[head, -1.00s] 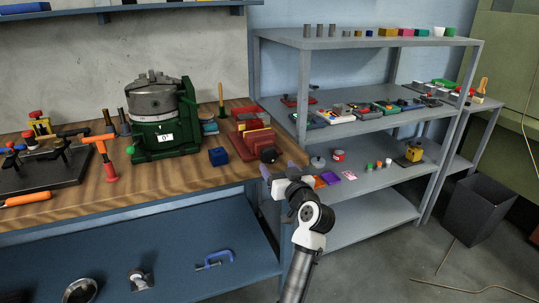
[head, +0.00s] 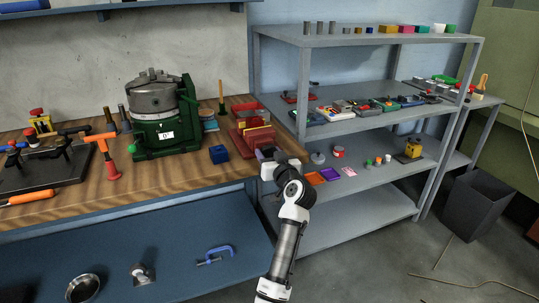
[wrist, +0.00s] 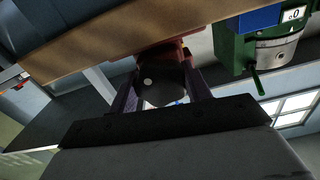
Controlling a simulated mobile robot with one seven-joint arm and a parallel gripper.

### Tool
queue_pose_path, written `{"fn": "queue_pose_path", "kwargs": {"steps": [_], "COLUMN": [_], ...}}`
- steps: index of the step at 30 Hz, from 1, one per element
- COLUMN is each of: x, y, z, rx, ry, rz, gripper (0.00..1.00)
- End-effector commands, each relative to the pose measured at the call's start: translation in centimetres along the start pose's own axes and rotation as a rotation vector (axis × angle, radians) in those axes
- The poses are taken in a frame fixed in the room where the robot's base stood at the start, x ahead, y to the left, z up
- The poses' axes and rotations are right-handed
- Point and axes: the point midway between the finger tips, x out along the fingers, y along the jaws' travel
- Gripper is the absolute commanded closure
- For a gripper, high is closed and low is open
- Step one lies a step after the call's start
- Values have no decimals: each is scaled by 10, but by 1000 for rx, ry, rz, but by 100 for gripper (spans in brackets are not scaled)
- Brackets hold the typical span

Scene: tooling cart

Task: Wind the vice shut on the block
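The red vice (head: 240,146) stands at the right end of the wooden bench, with a yellow block (head: 259,127) showing between its jaws. In the head view my gripper (head: 265,158) is at the vice's near right side and hides its handle. In the wrist view the dark round handle knob (wrist: 162,82) sits between the two fingers of my gripper (wrist: 163,97), in front of the red vice body (wrist: 150,55). The fingers are spread, one on each side of the knob. Contact with it cannot be made out.
A blue block (head: 218,154) lies on the bench just left of the vice. A green machine with a grey chuck (head: 163,121) stands behind it. A grey shelf unit (head: 340,125) with many small items stands close on the right of my arm.

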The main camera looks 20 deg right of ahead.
Motion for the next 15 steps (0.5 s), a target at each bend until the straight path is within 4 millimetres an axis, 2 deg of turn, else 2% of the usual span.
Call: {"fn": "queue_pose_path", "kwargs": {"steps": [1,5,15], "x": [0,0,0], "y": [0,0,0], "z": [0,0,0], "rx": [0,0,54], "ry": [0,0,-1], "rz": [0,0,0], "gripper": [59,74,74]}}
